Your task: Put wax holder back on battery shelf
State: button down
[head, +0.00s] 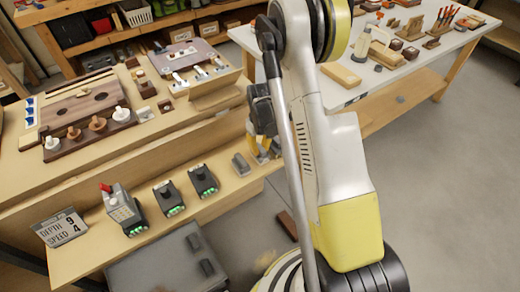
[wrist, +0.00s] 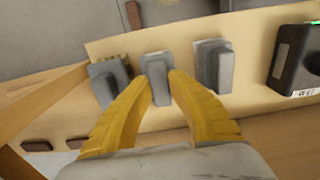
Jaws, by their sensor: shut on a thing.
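I take this grey block (wrist: 156,66) to be the wax holder. It is upright over the pale wooden battery shelf (wrist: 185,120); I cannot tell whether it touches the shelf. In the head view my gripper (head: 262,148) is low at the right end of the battery shelf (head: 180,226), and it hides the held block there. One grey block (wrist: 213,65) stands to its right in the wrist view, another (wrist: 106,84) to its left.
Black battery units with green cells (head: 168,197) stand on the shelf left of my gripper. A grey-and-red device (head: 122,208) and a "DEPTH SPEED" sign (head: 61,228) are farther left. The wooden bench (head: 170,125) rises behind. A white table (head: 400,70) stands at right.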

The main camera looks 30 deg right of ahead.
jog(key=shift+f, duration=0.1)
jog(key=c, duration=1.4)
grip_release()
notch_tip(320, 180, up, 12)
jog(key=p, duration=0.5)
notch_tip(320, 180, up, 16)
jog(key=f+t, duration=0.1)
jog(key=t, duration=0.2)
send_over(260, 148)
jog(key=s+a, duration=0.4)
jog(key=a, duration=0.3)
jog(key=s+a+r+t, duration=0.2)
jog(key=s+a+r, duration=0.2)
jog(key=s, duration=0.2)
jog(key=s+a+r+t, duration=0.2)
jog(key=s+a+r, duration=0.2)
jog(key=s, duration=0.3)
jog(key=shift+s+a+r, duration=0.15)
jog(key=shift+s+a, duration=0.05)
jog(key=shift+s, duration=0.1)
